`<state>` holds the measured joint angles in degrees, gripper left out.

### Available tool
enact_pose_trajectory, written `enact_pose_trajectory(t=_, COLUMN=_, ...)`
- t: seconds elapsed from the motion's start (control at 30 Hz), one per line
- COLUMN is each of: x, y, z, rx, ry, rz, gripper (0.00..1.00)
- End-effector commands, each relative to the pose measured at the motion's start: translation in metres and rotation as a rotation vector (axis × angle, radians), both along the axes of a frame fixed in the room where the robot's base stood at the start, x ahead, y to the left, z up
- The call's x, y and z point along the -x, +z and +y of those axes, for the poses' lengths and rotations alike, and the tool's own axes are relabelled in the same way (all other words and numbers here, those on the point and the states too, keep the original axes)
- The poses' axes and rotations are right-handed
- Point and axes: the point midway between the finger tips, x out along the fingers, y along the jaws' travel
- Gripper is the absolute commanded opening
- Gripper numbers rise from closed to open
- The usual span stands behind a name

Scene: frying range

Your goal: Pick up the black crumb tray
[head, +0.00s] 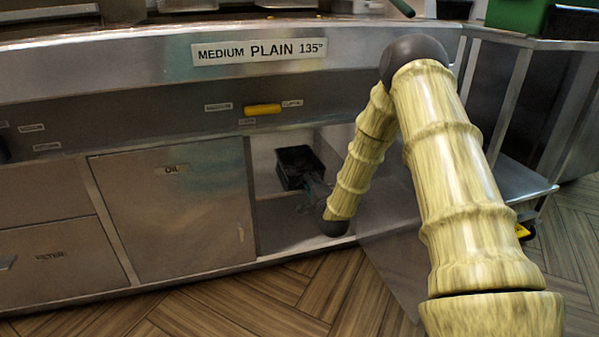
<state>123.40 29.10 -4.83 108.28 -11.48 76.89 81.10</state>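The black crumb tray (296,161) sits on a shelf inside an open compartment of the steel frying range, left of my forearm. It looks like a small, dark, open-topped bin. My gripper (312,190) is at the compartment opening, just below and in front of the tray. It is small and blurred against the grey interior. I cannot tell whether its fingers touch the tray or how far apart they are. My arm comes down from the upper right and hides the right part of the opening.
A closed door marked OIL (175,215) is left of the compartment. A yellow handle (262,109) juts out above the opening. A steel side table (515,180) stands at the right, with a green container (517,15) above it. The wooden floor (240,305) in front is clear.

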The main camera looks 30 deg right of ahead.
Motion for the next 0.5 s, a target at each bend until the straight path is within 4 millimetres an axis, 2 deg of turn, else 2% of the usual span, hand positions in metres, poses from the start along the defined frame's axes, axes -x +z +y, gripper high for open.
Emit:
enact_pose_trajectory(t=0.17, x=0.0001, y=0.0005, z=0.0001, rx=0.0, ry=0.0, rz=0.0, gripper=0.18)
enact_pose_trajectory(t=0.27, x=0.0001, y=0.0004, z=0.0002, rx=0.0, ry=0.0, rz=0.0, gripper=0.0)
enact_pose_trajectory(t=0.5, x=0.0001, y=0.0007, z=0.0003, rx=0.0, ry=0.0, rz=-0.001, gripper=0.0)
